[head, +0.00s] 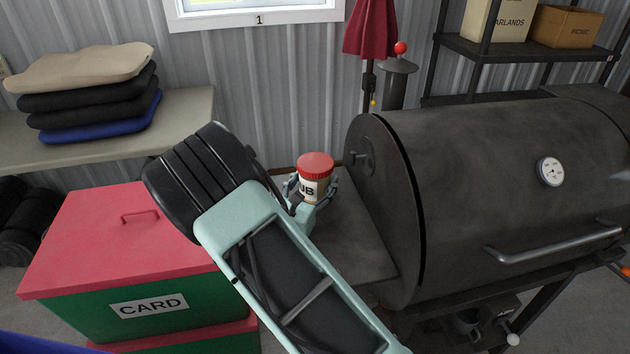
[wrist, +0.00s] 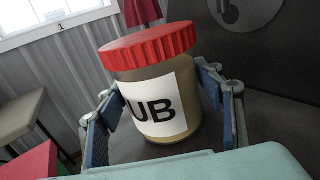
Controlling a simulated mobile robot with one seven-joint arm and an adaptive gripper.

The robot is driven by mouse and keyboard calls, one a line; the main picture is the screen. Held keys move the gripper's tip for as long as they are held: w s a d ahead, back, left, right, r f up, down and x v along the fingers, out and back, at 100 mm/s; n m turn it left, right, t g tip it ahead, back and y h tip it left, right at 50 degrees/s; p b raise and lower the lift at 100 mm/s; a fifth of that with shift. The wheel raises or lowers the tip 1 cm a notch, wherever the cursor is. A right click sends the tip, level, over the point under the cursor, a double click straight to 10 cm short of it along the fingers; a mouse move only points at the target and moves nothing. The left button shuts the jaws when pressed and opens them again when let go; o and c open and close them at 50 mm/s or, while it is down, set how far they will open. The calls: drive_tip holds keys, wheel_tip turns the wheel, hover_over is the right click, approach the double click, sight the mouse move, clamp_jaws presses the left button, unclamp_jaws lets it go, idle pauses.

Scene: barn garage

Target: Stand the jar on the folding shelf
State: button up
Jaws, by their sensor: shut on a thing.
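The jar (head: 315,175) has a red ribbed lid and a white label reading "UB" in part. My gripper (head: 313,190) is shut on it, with one finger on each side of its body. In the wrist view the jar (wrist: 155,95) fills the middle between the blue finger pads and looks slightly tilted in the picture. The folding shelf (head: 350,230) is the dark flat surface attached at the left side of the grill. The jar is over or on the shelf's far left part; my arm hides the shelf's near left part, and I cannot tell whether the jar's base touches it.
The black barrel grill (head: 470,190) stands right of the shelf. A red-lidded green box (head: 130,260) marked CARD stands to the left. A bench (head: 190,110) with folded cushions (head: 85,85) is at the back left. A closed red umbrella (head: 370,30) stands behind.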

drive_tip(key=o, duration=1.4)
drive_tip(key=shift+f, duration=0.1)
drive_tip(key=shift+c, duration=0.2)
drive_tip(key=shift+r, duration=0.25)
drive_tip(key=v, duration=1.2)
drive_tip(key=shift+f+p, duration=0.15)
drive_tip(key=shift+p, duration=0.2)
